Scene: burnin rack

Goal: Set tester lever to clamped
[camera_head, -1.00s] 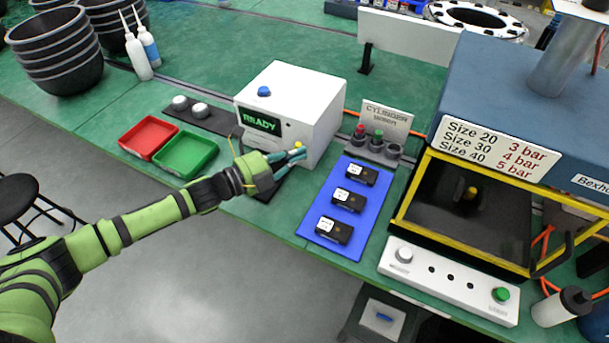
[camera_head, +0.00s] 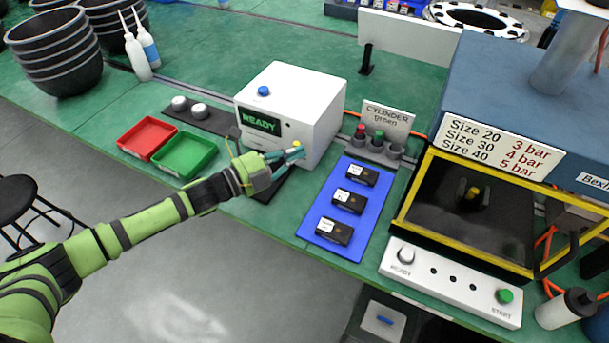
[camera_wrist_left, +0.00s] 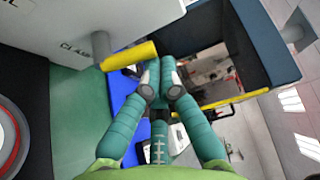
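The tester (camera_head: 315,120) is a white box with a READY screen and a blue button on top. Its lever (camera_head: 298,144) shows as a small yellow spot by the front right edge of the box. In the left wrist view the lever (camera_wrist_left: 128,56) is a yellow handle on a grey stem, beside partly hidden lettering that begins "CLA". My left gripper (camera_head: 300,153) is just below the lever in the head view. In the wrist view its teal fingertips (camera_wrist_left: 161,75) are together, just right of the handle's end, with nothing seen between them. Whether they touch the handle I cannot tell. My right gripper is out of view.
A blue mat (camera_head: 327,238) with three black parts lies right of the tester. A red tray (camera_head: 128,143) and a green tray (camera_head: 165,162) lie to its left. A yellow-framed press station (camera_head: 405,203) stands at the right, behind a white button panel (camera_head: 450,285).

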